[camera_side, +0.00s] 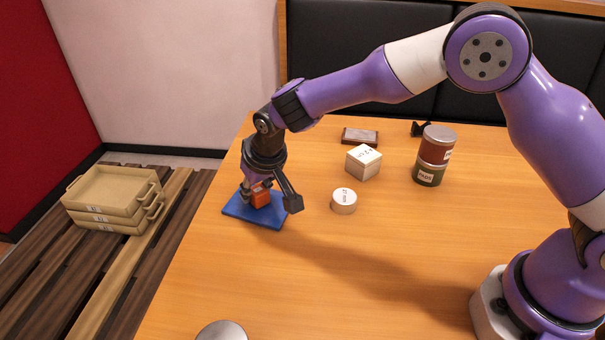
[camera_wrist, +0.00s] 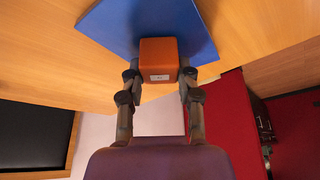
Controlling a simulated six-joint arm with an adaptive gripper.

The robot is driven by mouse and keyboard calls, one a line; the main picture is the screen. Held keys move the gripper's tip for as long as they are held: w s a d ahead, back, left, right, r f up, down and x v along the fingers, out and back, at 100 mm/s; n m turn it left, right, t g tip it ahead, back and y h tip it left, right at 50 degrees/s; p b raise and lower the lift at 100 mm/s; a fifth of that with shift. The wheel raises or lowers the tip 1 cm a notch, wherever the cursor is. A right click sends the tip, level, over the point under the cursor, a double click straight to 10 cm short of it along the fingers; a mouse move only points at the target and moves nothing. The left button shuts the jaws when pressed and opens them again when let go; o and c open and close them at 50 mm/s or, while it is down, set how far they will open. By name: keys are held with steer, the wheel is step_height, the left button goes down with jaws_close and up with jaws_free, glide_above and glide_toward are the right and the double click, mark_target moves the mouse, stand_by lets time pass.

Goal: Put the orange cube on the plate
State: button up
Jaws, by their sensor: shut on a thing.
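The orange cube (camera_side: 260,195) is between the fingers of my gripper (camera_side: 268,196), over the blue plate (camera_side: 273,220). The plate is a flat blue slab near the left edge of the table. In the wrist view the cube (camera_wrist: 158,62) has a small white label and sits between the two fingertips of my gripper (camera_wrist: 158,76), which is shut on it. The blue plate (camera_wrist: 190,28) shows behind the cube there. I cannot tell whether the cube's underside touches the plate. A finger hides part of the cube in the side view.
A white round disc (camera_side: 344,201) stands right of the plate. Behind it are a cream box (camera_side: 363,162), a dark flat block (camera_side: 360,136) and stacked cans (camera_side: 434,156). A grey round thing (camera_side: 222,332) is at the front edge. Tan trays (camera_side: 110,190) are stacked off the table, left.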

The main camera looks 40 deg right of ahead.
steer(key=o, duration=0.9)
steer(key=shift+f, duration=0.15)
steer(key=shift+c, duration=0.2)
steer(key=d+v, duration=0.2)
steer(key=v, duration=0.6)
steer(key=d+v, duration=0.2)
steer(key=v, duration=0.6)
steer(key=s+d, duration=0.6)
steer(key=s, duration=0.2)
steer(key=s+d+r+t, duration=0.1)
steer(key=s+d, duration=0.5)
steer(key=s, duration=0.3)
steer(key=shift+s, duration=0.2)
